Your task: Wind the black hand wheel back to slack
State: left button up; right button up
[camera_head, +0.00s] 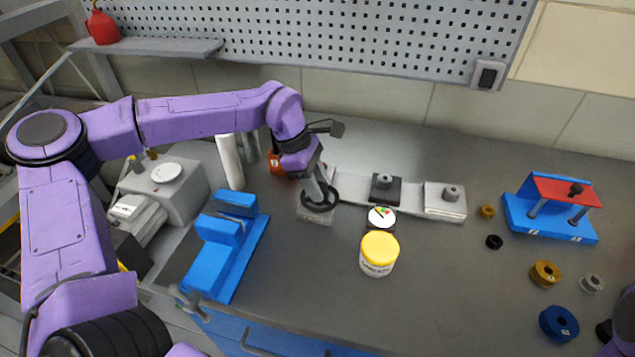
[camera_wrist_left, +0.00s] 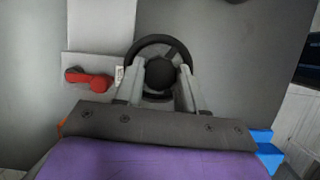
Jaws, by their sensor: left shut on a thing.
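The black hand wheel (camera_head: 319,198) sits on a small grey block at the left end of a pale rail on the workbench. My left gripper (camera_head: 322,194) reaches down onto it from above. In the left wrist view the wheel's rim (camera_wrist_left: 163,42) shows around the fingers. The left gripper (camera_wrist_left: 160,80) is shut on the wheel's dark round hub, one finger on each side. A round dial gauge (camera_head: 381,217) with a white face stands to the right of the wheel. My right gripper does not show.
A blue vise (camera_head: 222,250) stands left of the wheel. A yellow-lidded tub (camera_head: 379,251) stands to its right front. A red-and-blue fixture (camera_head: 552,205) and several loose rings lie farther right. A red handle (camera_wrist_left: 88,80) lies left of the wheel in the wrist view.

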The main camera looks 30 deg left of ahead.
pick_arm(q)
jog(key=n+t+b, duration=0.1)
jog(key=n, duration=0.2)
jog(key=n+t+y+b, duration=0.1)
jog(key=n, duration=0.1)
jog(key=shift+s+n, duration=0.1)
jog(key=shift+n, duration=0.3)
jog(key=n+y+b, duration=0.1)
jog(key=n, duration=0.1)
jog(key=n+t+y+b, duration=0.1)
jog(key=n, duration=0.2)
jog(key=shift+d+b, duration=0.2)
jog(key=shift+b, duration=0.1)
jog(key=n+y+b, duration=0.1)
jog(key=n, duration=0.2)
jog(key=n+y+b, duration=0.1)
jog(key=n, duration=0.1)
jog(key=shift+d+n, duration=0.15)
jog(key=shift+n, duration=0.25)
jog(key=n+y+b, duration=0.1)
jog(key=n, duration=0.1)
jog(key=n+y+b, duration=0.1)
jog(key=n, duration=0.2)
jog(key=shift+d+r, duration=0.1)
jog(key=shift+n, duration=0.3)
jog(key=o, duration=1)
jog(key=shift+o, duration=0.2)
